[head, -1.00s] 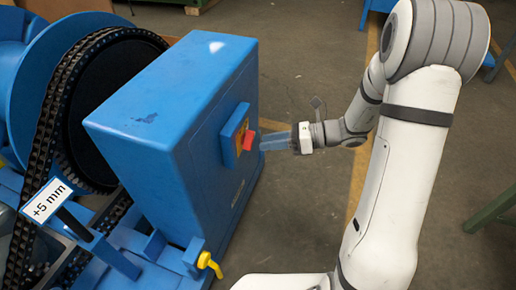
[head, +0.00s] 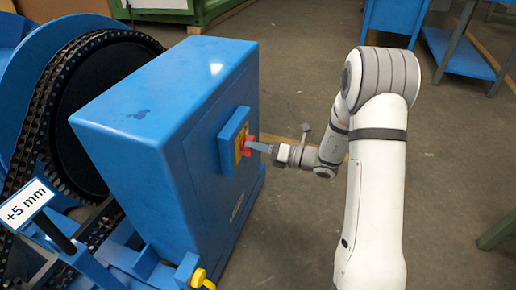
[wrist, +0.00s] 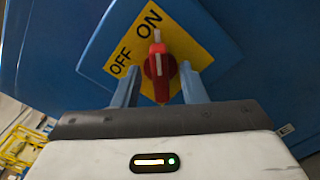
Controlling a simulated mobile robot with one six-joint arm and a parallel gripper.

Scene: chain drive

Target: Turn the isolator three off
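The isolator is a red rotary knob on a yellow plate (wrist: 118,62) marked OFF and ON, fixed to a blue box. In the wrist view the red knob (wrist: 160,68) has its white-marked end pointing up, at the ON word; OFF lies to its left. My gripper (wrist: 161,76) is open, with one finger on each side of the knob and gaps visible between. In the head view the knob (head: 247,146) sits on the right face of the cabinet, with my gripper (head: 258,147) at it from the right. Whether the fingers touch it cannot be told.
The blue cabinet (head: 150,110) stands beside a chain and wheel (head: 85,110) on the left. A "+5 mm" tag (head: 27,203) and a yellow handle (head: 201,279) are in front. Floor (head: 290,220) to the right is clear; blue and green benches stand behind.

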